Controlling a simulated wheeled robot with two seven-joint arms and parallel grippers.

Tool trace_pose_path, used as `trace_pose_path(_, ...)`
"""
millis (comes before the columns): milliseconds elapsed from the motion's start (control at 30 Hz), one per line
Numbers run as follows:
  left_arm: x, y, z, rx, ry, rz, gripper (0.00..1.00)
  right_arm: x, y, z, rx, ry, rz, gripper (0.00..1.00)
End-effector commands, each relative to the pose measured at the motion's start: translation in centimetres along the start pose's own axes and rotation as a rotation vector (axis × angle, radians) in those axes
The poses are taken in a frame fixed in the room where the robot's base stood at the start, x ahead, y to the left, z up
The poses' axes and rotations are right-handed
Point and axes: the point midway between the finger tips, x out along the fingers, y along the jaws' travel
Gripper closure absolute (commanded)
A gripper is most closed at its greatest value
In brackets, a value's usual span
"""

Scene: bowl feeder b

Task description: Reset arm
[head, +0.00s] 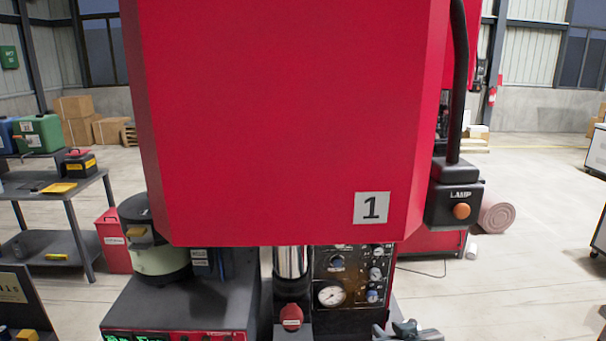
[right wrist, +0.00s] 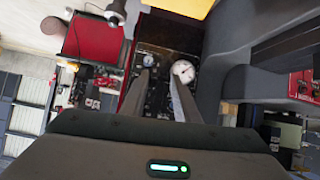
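My right gripper (head: 407,329) shows only in part at the bottom edge of the head view, in front of and below the gauge panel (head: 345,278). In the right wrist view its two fingers (right wrist: 160,75) stand apart with nothing held between them. The panel with its white round gauge (right wrist: 183,71) lies beyond the fingertips. I cannot tell whether they touch anything. My left gripper is in neither view.
A large red machine housing (head: 290,110), marked 1, fills the middle of the head view. A black lamp box (head: 456,202) with an orange button hangs at its right. A bowl feeder (head: 155,240) stands lower left. A grey workbench (head: 60,185) is farther left. Open floor lies right.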

Motion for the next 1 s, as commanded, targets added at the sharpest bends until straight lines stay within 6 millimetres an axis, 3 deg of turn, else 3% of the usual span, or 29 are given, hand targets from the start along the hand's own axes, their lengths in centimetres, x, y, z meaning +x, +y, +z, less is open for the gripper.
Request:
trace_pose_path(33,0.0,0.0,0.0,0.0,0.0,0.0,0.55,-0.5,-0.5,2.8,0.003,-0.041,-0.01,0.72)
trace_pose_path(267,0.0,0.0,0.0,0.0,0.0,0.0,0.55,-3.5,-1.9,13.1,-0.003,-0.202,-0.035,0.72)
trace_pose_path(600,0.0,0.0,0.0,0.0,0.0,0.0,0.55,-11.0,-2.7,27.1,-0.01,-0.45,-0.058,0.72)
trace_pose_path(800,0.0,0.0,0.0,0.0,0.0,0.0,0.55,-15.0,-2.6,32.1,-0.016,-0.554,-0.061,0.72)
trace_pose_path(1000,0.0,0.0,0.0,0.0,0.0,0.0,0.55,-18.0,-2.6,35.2,-0.022,-0.625,-0.064,0.72)
